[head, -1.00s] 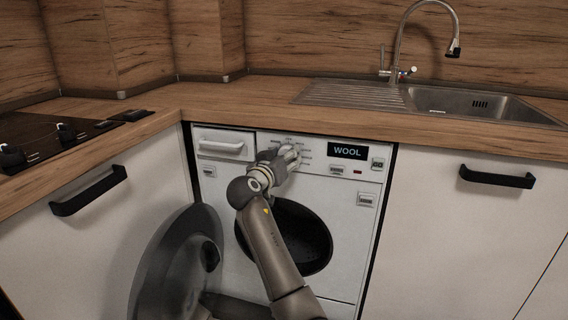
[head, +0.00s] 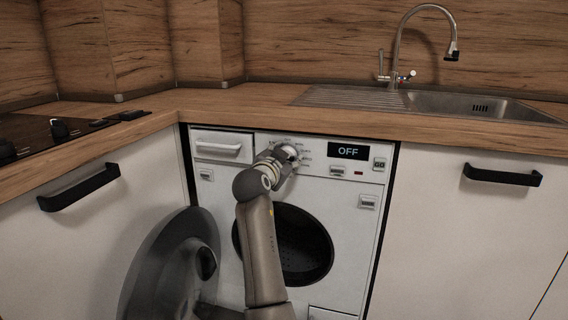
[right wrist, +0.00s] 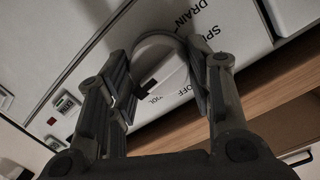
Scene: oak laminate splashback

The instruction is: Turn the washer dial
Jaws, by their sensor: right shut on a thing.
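The washer (head: 345,215) is a white front-loader under the counter. Its display (head: 348,151) reads OFF. The round pale dial (right wrist: 168,72) is between the two fingers of my right gripper (right wrist: 160,65) in the right wrist view, with printed labels such as SPIN, DRAIN and OFF around it. In the head view my right gripper (head: 282,156) is shut on the dial at the control panel and hides most of it. My left gripper is not in view.
The washer's round door (head: 175,265) hangs open at the lower left, leaving the dark drum (head: 300,250) open. The wooden counter (head: 250,108) runs above. The hob (head: 50,135) is at left and the sink (head: 470,102) at right.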

